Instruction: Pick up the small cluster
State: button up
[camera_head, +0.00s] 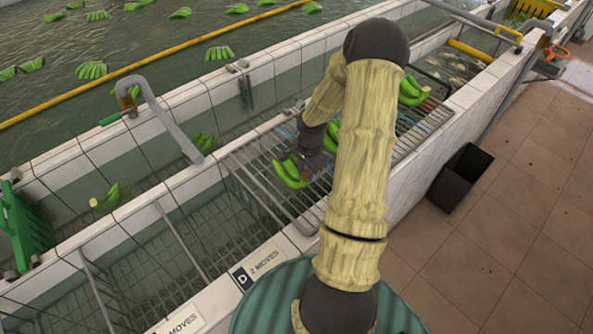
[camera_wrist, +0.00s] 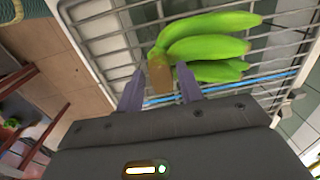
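A small cluster of green bananas (camera_wrist: 208,45) with a brown cut crown lies on a wire rack in the wrist view. It also shows in the head view (camera_head: 288,173), partly hidden by my gripper. My gripper (camera_wrist: 160,78) is open, its two dark fingers apart. The crown lies between and just beyond the fingertips, with a gap visible on each side. In the head view my gripper is a dark shape above the rack beside this cluster, and its fingers are hard to make out.
The metal rack (camera_head: 263,195) spans the tiled trough. Another green cluster (camera_head: 411,93) lies on it behind my arm. More clusters float in the water at the upper left. A bent grey pipe (camera_head: 163,118) rises left of the rack. A black bin (camera_head: 460,178) stands on the floor.

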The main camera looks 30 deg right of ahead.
jog(key=shift+w, duration=0.1)
grip_shut()
jog(key=shift+r, duration=0.15)
notch_tip(320, 180, up, 10)
jog(key=b, duration=0.2)
jog(key=shift+d, duration=0.1)
dwell(0.6)
